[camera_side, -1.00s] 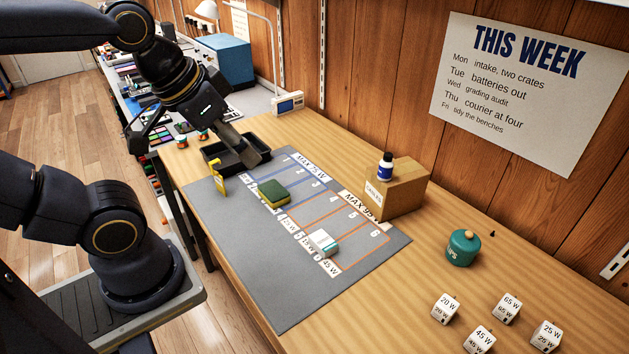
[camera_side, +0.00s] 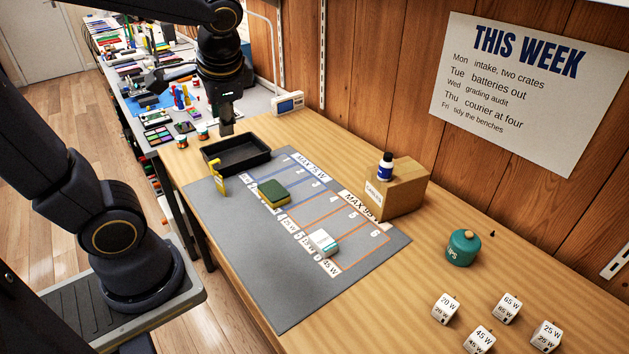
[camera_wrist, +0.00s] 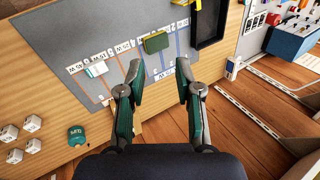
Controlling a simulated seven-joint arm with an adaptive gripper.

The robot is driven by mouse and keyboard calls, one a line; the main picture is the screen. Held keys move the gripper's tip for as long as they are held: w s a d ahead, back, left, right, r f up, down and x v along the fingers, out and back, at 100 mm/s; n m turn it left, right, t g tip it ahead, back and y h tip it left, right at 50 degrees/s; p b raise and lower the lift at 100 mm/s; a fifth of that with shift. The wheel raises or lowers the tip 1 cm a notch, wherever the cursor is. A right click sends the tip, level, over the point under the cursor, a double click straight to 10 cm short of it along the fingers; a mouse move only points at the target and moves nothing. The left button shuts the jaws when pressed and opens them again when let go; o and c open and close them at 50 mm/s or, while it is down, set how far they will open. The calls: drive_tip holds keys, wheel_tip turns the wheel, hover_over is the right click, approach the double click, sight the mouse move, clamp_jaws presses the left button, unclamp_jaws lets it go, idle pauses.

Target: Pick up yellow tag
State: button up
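My gripper (camera_side: 226,128) is raised behind the tray, apart from the tag. In the wrist view its two fingers are spread (camera_wrist: 161,78), with nothing held between them.
A green-and-yellow sponge (camera_side: 272,194) and a white box (camera_side: 323,242) lie on the mat. A cardboard box (camera_side: 403,190) with a bottle (camera_side: 385,168) on it, a teal jar (camera_side: 462,248) and several white cubes (camera_side: 446,309) stand to the right. The wooden wall closes the back.

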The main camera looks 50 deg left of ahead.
drive_tip(key=w+a+f+m+g+y, duration=0.55)
drive_tip(key=w+a+f+y, duration=0.3)
drive_tip(key=w+f, duration=0.3)
drive_tip(key=s+f+m+y, duration=0.1)
drive_tip(key=f+m, duration=0.2)
drive_tip(key=f, duration=0.4)
drive_tip(key=s+a+f+m+t+y, duration=0.1)
drive_tip(key=s+f+m, duration=0.1)
drive_tip(key=f, duration=0.5)
drive_tip(key=s+f+m+t+y, duration=0.1)
drive_tip(key=f+m, duration=0.3)
drive_tip(key=f, duration=0.3)
drive_tip(key=shift+s+a+y, duration=0.2)
drive_tip(key=shift+a+y, duration=0.15)
hover_over(223, 193)
drive_tip(key=w+d, duration=0.1)
drive_tip(key=d, duration=0.4)
drive_tip(key=shift+w+a+f, duration=0.1)
drive_tip(key=a, duration=0.3)
drive_tip(key=s+a, duration=0.1)
drive_tip(key=a, duration=0.1)
drive_tip(key=shift+a+f, duration=0.15)
drive_tip(key=shift+a, duration=0.25)
clamp_jaws()
